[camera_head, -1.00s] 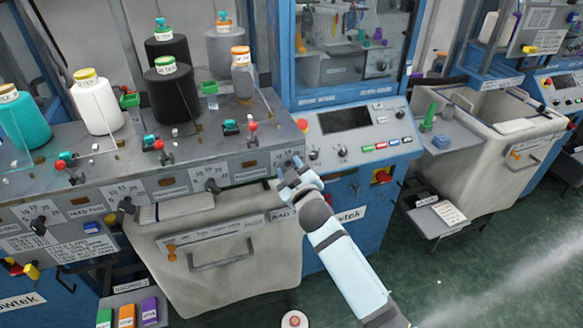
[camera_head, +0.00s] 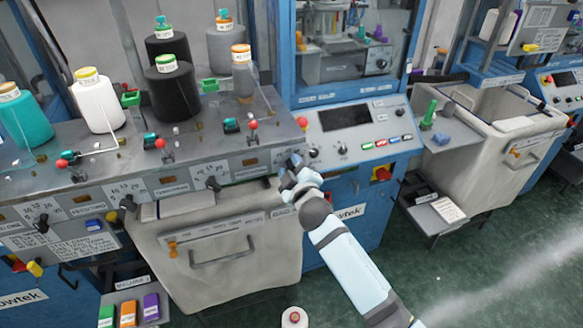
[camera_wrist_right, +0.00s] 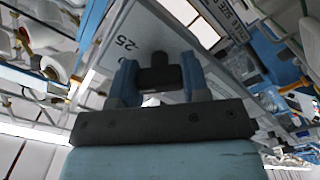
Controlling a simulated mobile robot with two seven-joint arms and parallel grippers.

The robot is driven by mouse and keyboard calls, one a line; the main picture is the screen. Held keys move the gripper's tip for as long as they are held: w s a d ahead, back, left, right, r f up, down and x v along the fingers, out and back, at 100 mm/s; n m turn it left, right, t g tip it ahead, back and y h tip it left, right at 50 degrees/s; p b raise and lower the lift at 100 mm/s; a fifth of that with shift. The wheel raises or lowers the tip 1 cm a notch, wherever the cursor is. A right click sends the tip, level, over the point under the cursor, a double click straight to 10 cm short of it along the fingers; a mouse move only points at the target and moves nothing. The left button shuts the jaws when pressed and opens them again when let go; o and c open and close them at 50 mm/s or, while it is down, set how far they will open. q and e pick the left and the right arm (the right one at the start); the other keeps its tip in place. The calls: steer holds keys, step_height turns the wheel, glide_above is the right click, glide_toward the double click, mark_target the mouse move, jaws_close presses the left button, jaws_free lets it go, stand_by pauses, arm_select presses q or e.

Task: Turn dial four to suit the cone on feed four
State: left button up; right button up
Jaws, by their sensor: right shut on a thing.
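My right gripper (camera_head: 291,170) is at the right end of the machine's front panel. In the right wrist view its two blue fingers (camera_wrist_right: 160,80) stand on either side of a dark dial knob (camera_wrist_right: 158,72), and it is shut on this knob, the fourth in the row. A "25" mark shows on the plate beside it. In the head view the gripper hides this dial. A slim grey cone with an orange top (camera_head: 243,75) stands above it at the right end of the front row of cones. Its label is too small to read. My left gripper is not in view.
Other dial knobs (camera_head: 213,184) run along the panel to the left. A white cone (camera_head: 98,104), a teal cone (camera_head: 25,118) and a black cone (camera_head: 174,92) stand above. A control panel (camera_head: 345,117) is just right of my gripper. A beige bin (camera_head: 218,262) is below.

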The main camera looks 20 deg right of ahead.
steer(key=o, duration=0.9)
steer(key=shift+s+d+b, duration=0.15)
steer(key=shift+s+b, duration=0.5)
steer(key=shift+s, duration=2.85)
steer(key=shift+s+d+b, duration=0.1)
steer(key=shift+s+b, duration=0.55)
steer(key=shift+s, duration=2.8)
steer(key=s+f+m+g+y, duration=0.1)
steer(key=s+f+m+g, duration=0.1)
steer(key=s+f, duration=0.5)
steer(key=s+f+m+g+p, duration=0.1)
steer(key=s+f+m+g, duration=0.1)
steer(key=s+f, duration=0.4)
steer(key=s+f+m+g+y, duration=0.1)
steer(key=s+f+m+g, duration=0.2)
steer(key=s+f, duration=0.4)
steer(key=shift+s+d+f+y, duration=0.15)
steer(key=shift+d+f, duration=0.05)
steer(key=shift+f, duration=0.6)
steer(key=shift+s+d+f+y, duration=0.15)
steer(key=shift+f, duration=0.65)
